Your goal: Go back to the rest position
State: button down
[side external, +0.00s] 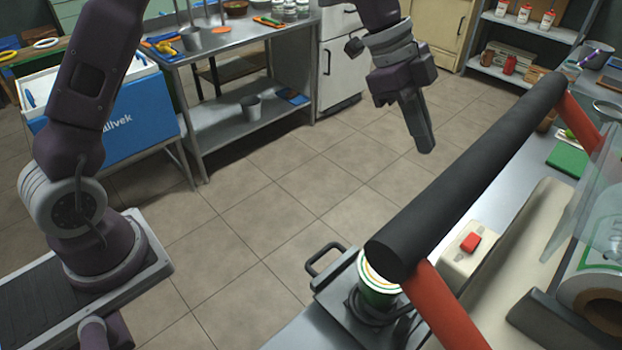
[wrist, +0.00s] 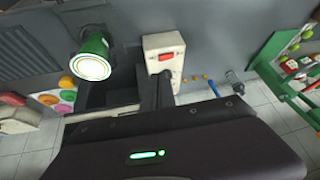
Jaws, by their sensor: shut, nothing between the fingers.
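My gripper (side external: 424,145) hangs in the air over the tiled floor, fingers pointing down and shut, with nothing visible between them. It is apart from the machine and left of the thick black bar (side external: 470,170) in the side view. In the wrist view my gripper's dark body fills the lower part. A green cup with a pale top (side external: 378,285) stands on the machine's metal base, partly hidden by the bar; it also shows in the wrist view (wrist: 93,58). A white switch box (side external: 462,262) with a red button (side external: 470,242) sits beside it, seen also in the wrist view (wrist: 165,52).
Red supports (side external: 445,310) hold the bar above the counter. A clear panel (side external: 598,190) and a roll (side external: 600,300) are at the right. A metal table (side external: 230,45) and a blue-and-white cooler (side external: 130,115) stand at the back left. The floor between is clear.

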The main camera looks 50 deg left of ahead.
jog(key=s+a+r+n+t+y, duration=0.1)
jog(key=s+a+r+n+y, duration=0.1)
jog(key=s+a+r+n, duration=0.35)
jog(key=s+a+r+n+t+y, duration=0.1)
jog(key=s+a+r+n+y, duration=0.15)
jog(key=s+a, duration=0.55)
jog(key=s+a+f+n+t, duration=0.1)
jog(key=s+n, duration=0.3)
jog(key=s, duration=0.4)
jog(key=s+a+f+n+y, duration=0.1)
jog(key=s+a+n, duration=0.2)
jog(key=s, duration=0.6)
jog(key=shift+s+a+f+n+t, duration=0.15)
jog(key=shift+a+f+n+t, duration=0.25)
jog(key=shift+n, duration=0.3)
